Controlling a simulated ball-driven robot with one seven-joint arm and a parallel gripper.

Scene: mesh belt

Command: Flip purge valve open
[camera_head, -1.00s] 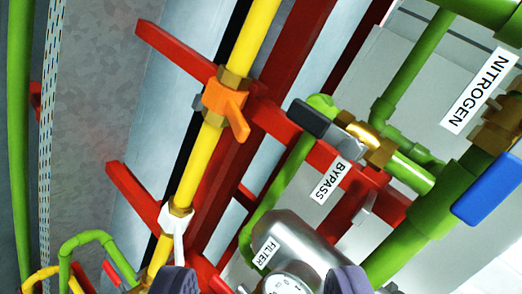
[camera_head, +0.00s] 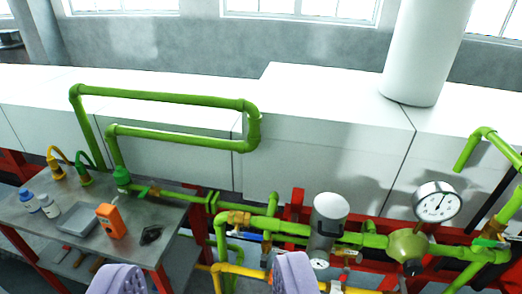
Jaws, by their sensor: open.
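No purge label can be read now, so I cannot tell which valve is the purge valve. A blue-handled valve (camera_head: 266,248) is on the green pipework left of the silver filter cylinder (camera_head: 328,222). A valve with a green handle (camera_head: 488,242) is at the far right. My gripper (camera_head: 207,277) shows as two purple fingertips at the bottom edge, wide apart, with nothing held between them. Yellow pipe (camera_head: 240,271) runs low behind and between the fingertips.
A metal table (camera_head: 170,220) at left holds bottles (camera_head: 48,206), a grey tray (camera_head: 77,220) and an orange device (camera_head: 110,221). A large gauge (camera_head: 437,202) stands at right. White cabinets (camera_head: 310,115) and a thick white column (camera_head: 426,50) are behind.

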